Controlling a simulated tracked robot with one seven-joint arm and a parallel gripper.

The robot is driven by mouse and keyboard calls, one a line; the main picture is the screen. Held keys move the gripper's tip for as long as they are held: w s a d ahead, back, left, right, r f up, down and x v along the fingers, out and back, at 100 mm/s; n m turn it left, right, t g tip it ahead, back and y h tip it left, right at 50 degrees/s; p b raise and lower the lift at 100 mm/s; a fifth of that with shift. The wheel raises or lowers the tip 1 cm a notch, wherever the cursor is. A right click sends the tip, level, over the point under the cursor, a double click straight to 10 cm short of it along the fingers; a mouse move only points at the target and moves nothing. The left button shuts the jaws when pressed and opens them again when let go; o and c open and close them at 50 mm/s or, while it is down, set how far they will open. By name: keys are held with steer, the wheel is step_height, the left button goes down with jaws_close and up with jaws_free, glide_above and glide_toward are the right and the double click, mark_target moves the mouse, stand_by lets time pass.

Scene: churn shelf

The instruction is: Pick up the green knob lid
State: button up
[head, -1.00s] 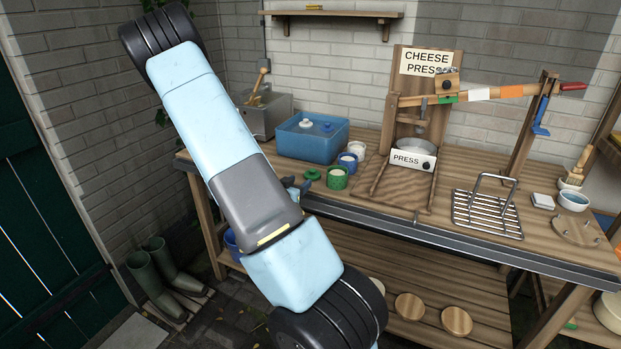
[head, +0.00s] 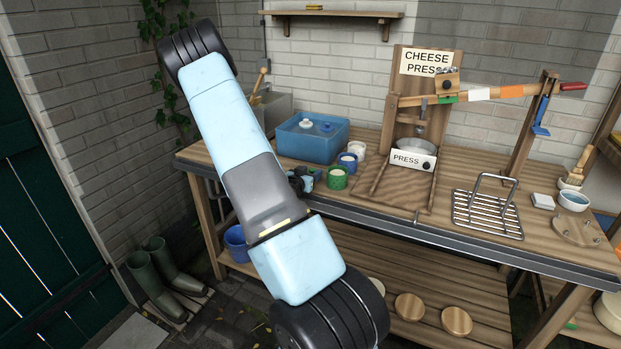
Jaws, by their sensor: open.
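My gripper (head: 301,181) shows as a small dark shape at the bench's front edge, just left of the green pot (head: 337,178). It is open, though its fingers are small and partly hidden by my arm. The green knob lid is not clearly visible now. It lay on the bench left of the green pot, and my gripper now covers that spot. I cannot tell whether the fingers are around the lid or above it.
A blue pot (head: 348,162) and a white-filled pot (head: 357,150) stand behind the green one. A blue tub (head: 334,145) with lids in it is farther back. The cheese press (head: 399,180) stands to the right. A wire rack (head: 487,214) lies farther right.

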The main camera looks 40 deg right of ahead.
jaws_close()
stand_by(0.5)
steer(key=shift+r, duration=0.1)
